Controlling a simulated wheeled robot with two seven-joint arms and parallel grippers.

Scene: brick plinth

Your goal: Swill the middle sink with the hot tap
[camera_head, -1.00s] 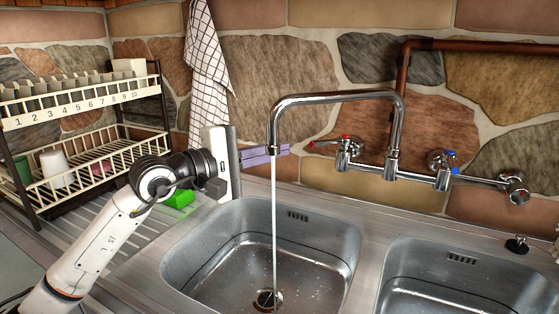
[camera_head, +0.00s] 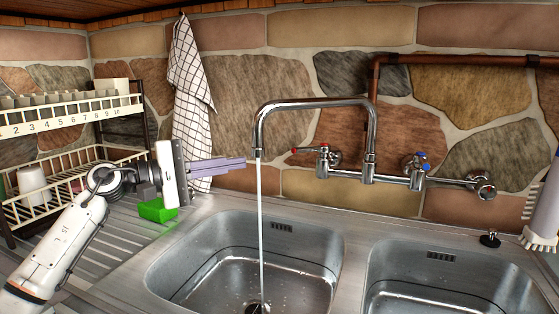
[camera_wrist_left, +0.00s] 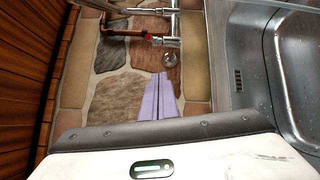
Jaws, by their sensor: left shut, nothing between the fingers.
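A chrome swivel spout (camera_head: 258,140) pours a thin stream of water (camera_head: 260,210) into the left steel sink (camera_head: 190,262). The stream falls beside or onto the drain (camera_head: 257,307). A second sink (camera_head: 450,280) is at right; I cannot tell which one is called middle. The hot tap (camera_head: 318,150) has a red mark and a lever pointing left; the cold tap (camera_head: 418,162) has blue marks. My left gripper (camera_head: 243,163) is shut and empty, its lilac fingers pointing right, left of the spout in the picture. They also show in the left wrist view (camera_wrist_left: 158,80). My right gripper is out of view.
A dish rack (camera_head: 60,125) stands at left. A green block (camera_head: 157,210) lies on the drainboard below my left gripper. A checked towel (camera_head: 190,90) hangs on the stone wall. A small black stopper (camera_head: 490,239) and a white-bristled brush-like thing (camera_head: 543,215) are at right.

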